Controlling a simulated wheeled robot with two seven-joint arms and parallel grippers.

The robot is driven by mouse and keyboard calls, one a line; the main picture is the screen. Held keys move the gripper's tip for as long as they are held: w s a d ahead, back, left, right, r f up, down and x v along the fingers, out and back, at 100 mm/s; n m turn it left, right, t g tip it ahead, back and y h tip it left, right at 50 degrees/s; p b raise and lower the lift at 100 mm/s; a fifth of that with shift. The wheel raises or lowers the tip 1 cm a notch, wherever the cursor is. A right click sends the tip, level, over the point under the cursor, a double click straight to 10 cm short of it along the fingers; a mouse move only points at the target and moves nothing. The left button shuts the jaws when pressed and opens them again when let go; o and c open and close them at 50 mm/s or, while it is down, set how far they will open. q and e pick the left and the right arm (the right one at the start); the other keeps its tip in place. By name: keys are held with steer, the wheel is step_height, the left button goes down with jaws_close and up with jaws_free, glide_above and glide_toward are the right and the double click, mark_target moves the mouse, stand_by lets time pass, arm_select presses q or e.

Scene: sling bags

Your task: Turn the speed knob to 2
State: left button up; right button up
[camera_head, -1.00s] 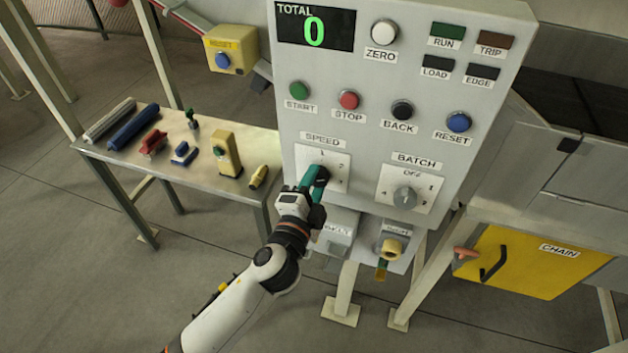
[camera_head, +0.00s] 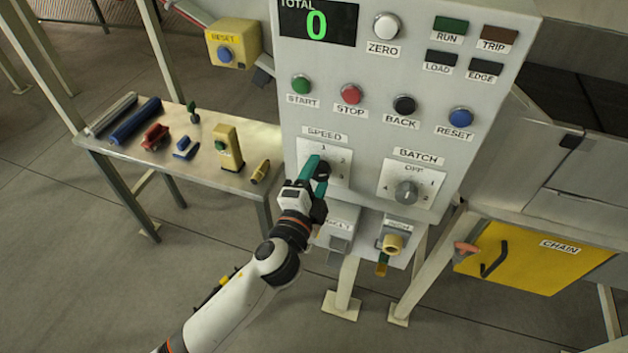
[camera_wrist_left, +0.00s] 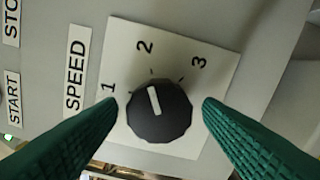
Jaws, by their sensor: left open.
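The black speed knob (camera_wrist_left: 160,110) sits on a white plate (camera_wrist_left: 185,48) marked 1, 2 and 3. Its white pointer line aims close to the 2, leaning slightly toward the 1 side. My left gripper (camera_head: 317,170) is open at the speed dial in the head view. In the left wrist view its green fingers stand on either side of the knob, with a small gap on each side. In the head view the fingers partly cover the speed knob (camera_head: 322,171). My right gripper is not in view.
The batch knob (camera_head: 406,192) is right of the speed dial. Start (camera_head: 301,84), stop (camera_head: 350,93), back (camera_head: 404,105) and reset (camera_head: 461,117) buttons lie above. A table (camera_head: 215,178) with several parts stands left.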

arm_select(q)
steer(key=b+v, duration=0.4)
steer(key=v, duration=0.8)
steer(key=w+a+f+n+g+y, duration=0.1)
steer(key=a+f+n+g, duration=0.15)
steer(key=f, duration=0.95)
steer(key=w+a+f+n+g+y, duration=0.1)
steer(key=f+g+y, duration=0.15)
steer(key=f, duration=0.95)
steer(key=s+a+f+n+g+b, duration=0.1)
steer(key=s+a+f+n+g, duration=0.15)
steer(key=f, duration=0.65)
steer(key=s+a+f+n+g, duration=0.1)
steer(key=s+a+f+g, duration=0.2)
steer(key=f, duration=0.6)
steer(key=s+a+f+n+g, duration=0.2)
steer(key=s+f, duration=0.4)
steer(key=s, duration=0.4)
steer(key=s+a+f+n+g+y, duration=0.1)
steer(key=s+a+f+n, duration=0.3)
steer(key=s+f, duration=0.3)
steer(key=s+a+f+n+g+y+b, duration=0.1)
steer(key=s+f, duration=0.5)
steer(key=s, duration=0.6)
steer(key=a+n+g, duration=0.1)
steer(key=a+n, duration=0.1)
steer(key=a, duration=0.1)
steer(key=shift+s+f+g, duration=0.2)
steer(key=shift+s+g, duration=0.15)
steer(key=shift+a, duration=0.1)
